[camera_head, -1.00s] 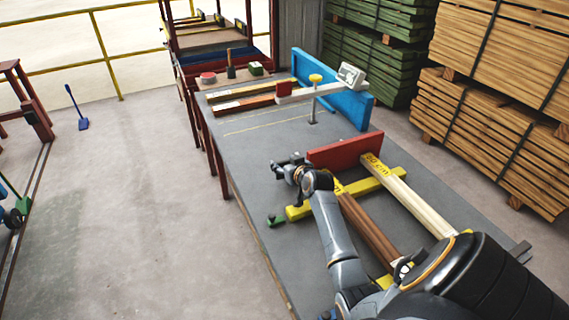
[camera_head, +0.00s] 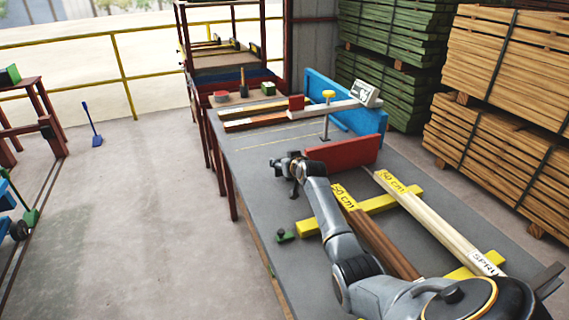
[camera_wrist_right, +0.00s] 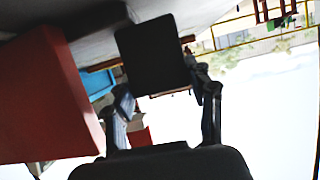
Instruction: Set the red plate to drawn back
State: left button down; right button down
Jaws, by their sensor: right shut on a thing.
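My right gripper (camera_head: 287,168) is at the plate's left end. In the right wrist view its fingers (camera_wrist_right: 165,92) are closed on a black block-like handle (camera_wrist_right: 153,52), and the red plate (camera_wrist_right: 45,100) fills the left side. How the handle joins the plate is hidden. My left gripper is out of view.
A blue plate (camera_head: 347,112) stands beyond, with a white arm and display (camera_head: 367,93) near it. Yellow bars (camera_head: 318,226) lie under the planks. A small green knob (camera_head: 285,236) sits at the table's left edge. Timber stacks (camera_head: 500,130) stand on the right.

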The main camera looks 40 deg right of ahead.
jog(key=c, duration=0.7)
grip_release()
jog(key=shift+w+r, duration=0.1)
jog(key=shift+r, duration=0.15)
jog(key=shift+o, duration=1.3)
jog(key=shift+w+d+f, duration=0.1)
jog(key=shift+w+f, duration=0.15)
jog(key=shift+s, duration=0.1)
jog(key=shift+s+r, duration=0.1)
jog(key=v, duration=1.1)
jog(key=shift+s, duration=0.4)
jog(key=shift+r, duration=0.25)
